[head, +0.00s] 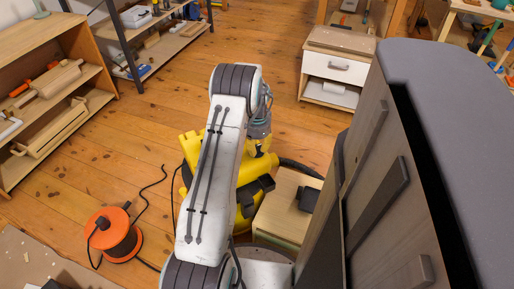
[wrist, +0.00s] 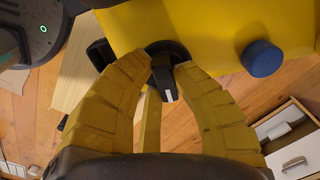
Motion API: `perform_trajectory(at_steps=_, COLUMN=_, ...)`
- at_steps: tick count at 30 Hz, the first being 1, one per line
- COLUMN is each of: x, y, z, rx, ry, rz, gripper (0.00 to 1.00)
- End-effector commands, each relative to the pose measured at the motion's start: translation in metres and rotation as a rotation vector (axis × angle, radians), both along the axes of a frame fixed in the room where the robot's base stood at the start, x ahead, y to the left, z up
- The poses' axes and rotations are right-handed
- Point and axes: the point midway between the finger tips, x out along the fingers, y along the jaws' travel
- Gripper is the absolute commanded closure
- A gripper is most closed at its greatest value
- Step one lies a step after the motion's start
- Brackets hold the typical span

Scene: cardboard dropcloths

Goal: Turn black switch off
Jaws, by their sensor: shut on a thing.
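A black switch (wrist: 164,83) with a white mark sits on a round black base on the yellow machine (wrist: 217,25). In the wrist view, the yellow fingers of my gripper (wrist: 164,70) come in on both sides of the switch and are shut on it. The switch's far side is hidden. In the head view, the yellow machine (head: 190,150) stands on the floor, partly behind my arm. The switch and the fingertips cannot be made out there.
A blue round knob (wrist: 260,58) is on the machine, right of the switch. A small wooden box (head: 285,205) stands close to the machine. A tall wooden cabinet (head: 385,200) is at right. An orange cable reel (head: 115,240) lies at left, with open floor behind it.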

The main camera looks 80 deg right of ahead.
Motion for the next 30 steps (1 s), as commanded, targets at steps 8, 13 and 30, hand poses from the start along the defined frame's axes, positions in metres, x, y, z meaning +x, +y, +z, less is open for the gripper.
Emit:
perform_trajectory(at_steps=8, x=-0.0005, y=0.0007, z=-0.0017, rx=0.002, ry=0.000, rz=-0.001, gripper=1.00)
perform_trajectory(at_steps=13, x=-0.0005, y=0.0007, z=-0.0014, rx=0.002, ry=0.000, rz=-0.001, gripper=0.65)
perform_trajectory(at_steps=30, x=0.0000, y=-0.0006, z=0.0079, rx=-0.002, ry=0.000, rz=0.000, gripper=0.49)
